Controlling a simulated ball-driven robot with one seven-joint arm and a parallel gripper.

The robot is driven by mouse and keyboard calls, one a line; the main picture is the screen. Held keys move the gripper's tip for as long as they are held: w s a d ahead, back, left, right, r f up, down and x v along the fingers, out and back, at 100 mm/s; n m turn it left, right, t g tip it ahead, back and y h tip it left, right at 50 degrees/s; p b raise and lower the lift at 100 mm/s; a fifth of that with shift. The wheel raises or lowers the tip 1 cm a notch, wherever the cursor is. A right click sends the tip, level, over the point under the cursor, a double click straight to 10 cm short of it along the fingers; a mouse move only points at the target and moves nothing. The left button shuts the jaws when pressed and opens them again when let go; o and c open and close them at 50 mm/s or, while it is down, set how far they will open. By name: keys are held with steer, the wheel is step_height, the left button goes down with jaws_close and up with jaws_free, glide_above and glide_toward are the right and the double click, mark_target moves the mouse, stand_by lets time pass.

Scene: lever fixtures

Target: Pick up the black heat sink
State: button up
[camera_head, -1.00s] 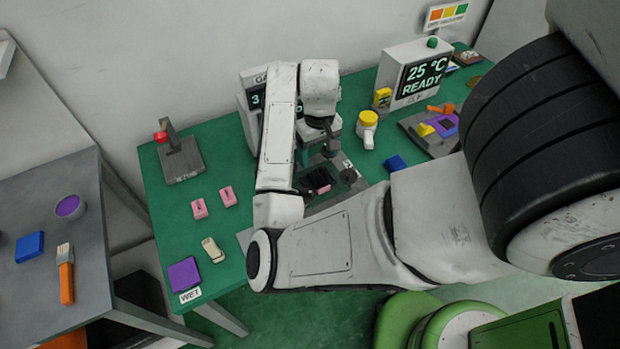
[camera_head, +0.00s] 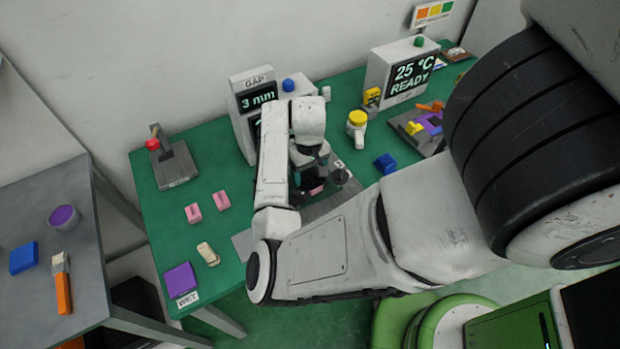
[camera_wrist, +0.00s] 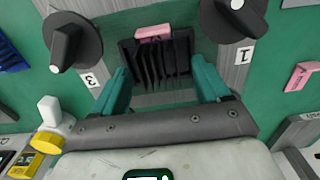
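I see no clear contact between the fingers and the fins. In the head view, my gripper (camera_head: 308,180) is over the plate, and my arm hides most of the heat sink.
Black knobs (camera_wrist: 73,42) and (camera_wrist: 236,14) flank the heat sink closely, beside labels 3 and 1.

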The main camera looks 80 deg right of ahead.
steer(key=c, duration=1.1)
steer(key=shift+r, duration=0.1)
